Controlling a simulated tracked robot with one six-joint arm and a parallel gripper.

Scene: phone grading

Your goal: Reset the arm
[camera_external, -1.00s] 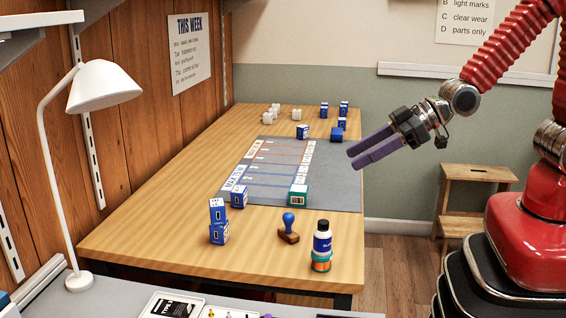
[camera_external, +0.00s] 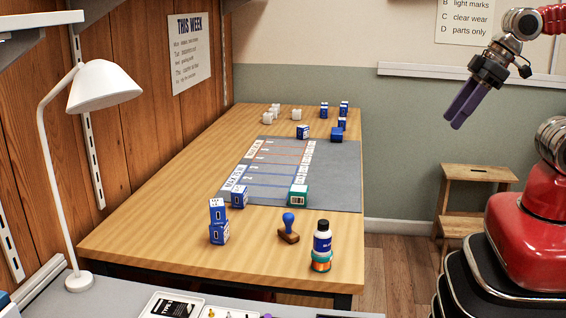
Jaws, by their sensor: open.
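My gripper (camera_external: 462,107) has purple fingers and hangs in the air at the upper right, pointing down and to the left. It is open, and I see nothing between its fingers. It is well to the right of the wooden table (camera_external: 160,233) and above its height, clear of everything on it. The red arm leads from it out of the picture at the top right.
The grey mat (camera_external: 340,185) with striped lanes bears several small boxes, including a teal one (camera_external: 299,195). Two blue boxes are stacked (camera_external: 218,222) near a blue stamp (camera_external: 288,229) and a bottle (camera_external: 322,243). A wooden step stool (camera_external: 478,175) stands on the floor, right.

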